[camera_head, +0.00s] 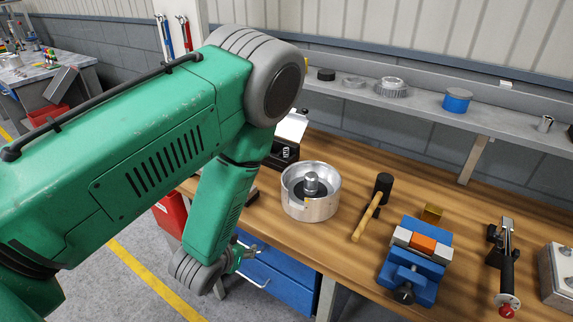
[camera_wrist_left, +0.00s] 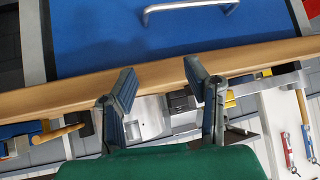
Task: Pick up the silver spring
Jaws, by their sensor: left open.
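A small silver coil that looks like the spring (camera_head: 286,153) sits at a black fixture (camera_head: 279,160) at the back of the wooden bench, partly hidden behind my left arm. I cannot make the spring out in the left wrist view. My left gripper (camera_head: 246,254) is low in front of the bench by the blue drawers, below and apart from the spring. In the left wrist view its two fingers (camera_wrist_left: 160,80) are spread wide with nothing between them. My right gripper is not in view.
A shelf (camera_head: 430,105) runs along the back. The bench edge (camera_wrist_left: 60,98) lies beyond my fingertips.

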